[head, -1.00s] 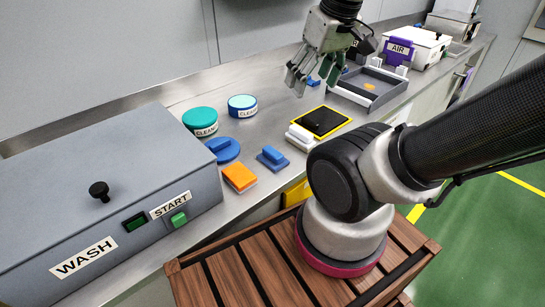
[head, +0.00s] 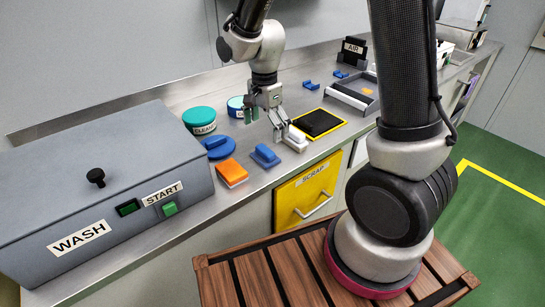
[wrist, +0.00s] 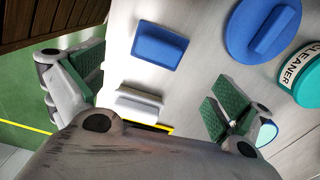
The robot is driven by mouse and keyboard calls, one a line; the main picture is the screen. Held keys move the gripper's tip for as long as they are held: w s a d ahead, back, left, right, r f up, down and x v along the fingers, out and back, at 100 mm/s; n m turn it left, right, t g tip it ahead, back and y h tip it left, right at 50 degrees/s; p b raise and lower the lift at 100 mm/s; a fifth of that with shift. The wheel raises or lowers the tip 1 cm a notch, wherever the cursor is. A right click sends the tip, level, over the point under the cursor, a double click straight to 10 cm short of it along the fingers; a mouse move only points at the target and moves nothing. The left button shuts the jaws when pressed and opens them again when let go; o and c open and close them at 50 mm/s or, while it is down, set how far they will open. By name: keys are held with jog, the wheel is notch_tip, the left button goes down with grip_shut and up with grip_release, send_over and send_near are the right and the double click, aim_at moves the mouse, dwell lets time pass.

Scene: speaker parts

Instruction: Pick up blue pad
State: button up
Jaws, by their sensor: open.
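A rectangular blue pad (head: 265,156) with a raised grip lies flat on the steel counter, between an orange block and a white pad. In the wrist view the blue pad (wrist: 159,46) is near the top centre, clear of both fingers. My gripper (head: 266,126) is open and empty, just behind the blue pad and close to the white pad (head: 294,138). In the wrist view my gripper (wrist: 153,95) has its green-lined fingers spread wide.
A round blue piece (head: 219,148) with a grip and an orange block (head: 232,172) lie left of the blue pad. Cleaner tubs (head: 199,121) stand behind. A black yellow-edged mat (head: 319,123) is to the right. The grey WASH box (head: 100,200) fills the left.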

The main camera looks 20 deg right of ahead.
aim_at(265, 149)
jog(key=shift+f+m, duration=0.1)
jog(key=shift+m, duration=0.3)
jog(key=shift+f, duration=0.35)
jog(key=f, duration=0.7)
jog(key=shift+s+a, duration=0.25)
jog(key=shift+s, duration=0.05)
jog(key=c, duration=1.3)
